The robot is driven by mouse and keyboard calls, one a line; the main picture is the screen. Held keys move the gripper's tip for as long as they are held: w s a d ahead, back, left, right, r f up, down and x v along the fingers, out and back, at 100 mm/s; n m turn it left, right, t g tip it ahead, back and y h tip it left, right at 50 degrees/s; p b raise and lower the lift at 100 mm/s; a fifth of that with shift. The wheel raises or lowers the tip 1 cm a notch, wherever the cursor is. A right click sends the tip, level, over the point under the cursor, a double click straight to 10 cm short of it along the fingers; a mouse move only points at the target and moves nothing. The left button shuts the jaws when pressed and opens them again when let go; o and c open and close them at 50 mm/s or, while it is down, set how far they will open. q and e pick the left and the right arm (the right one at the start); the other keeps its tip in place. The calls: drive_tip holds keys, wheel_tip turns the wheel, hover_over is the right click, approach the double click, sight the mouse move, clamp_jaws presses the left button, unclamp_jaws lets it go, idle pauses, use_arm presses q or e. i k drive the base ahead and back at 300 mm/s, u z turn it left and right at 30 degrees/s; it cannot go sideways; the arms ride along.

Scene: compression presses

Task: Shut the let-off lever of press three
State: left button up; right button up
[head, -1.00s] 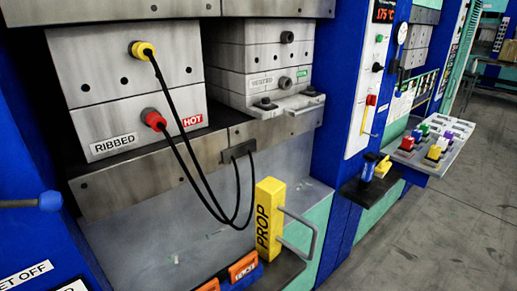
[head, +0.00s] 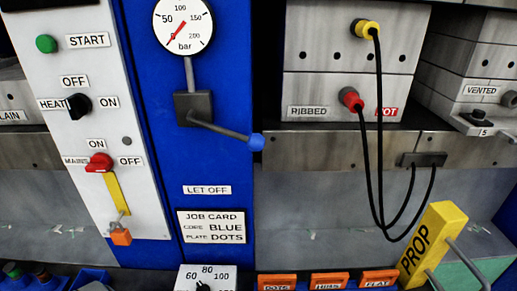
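The let-off lever (head: 222,130) is a grey rod coming out of a dark valve block (head: 194,108) on the blue column. It slants right and slightly down to a blue knob (head: 257,142). A LET OFF label (head: 207,190) is below it. Above the block, a round bar gauge (head: 183,25) has its red needle pointing lower left, below the 50 mark. The press to the right holds a mould marked RIBBED and HOT (head: 345,95). No press number is readable. Neither of my grippers is in view.
A white panel (head: 100,130) at left carries START, HEAT and a red MAINS switch. A job card (head: 212,226) is below the label. A yellow PROP (head: 432,245) leans at lower right. Black cables (head: 380,150) hang from the mould. Orange tags (head: 329,281) line the bottom edge.

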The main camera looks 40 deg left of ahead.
sight(255, 141)
drive_tip(key=u, duration=0.85)
drive_tip(key=k, duration=0.25)
drive_tip(key=u, duration=0.7)
drive_tip(key=i, duration=0.35)
drive_tip(key=u, duration=0.25)
drive_tip(key=k, duration=0.75)
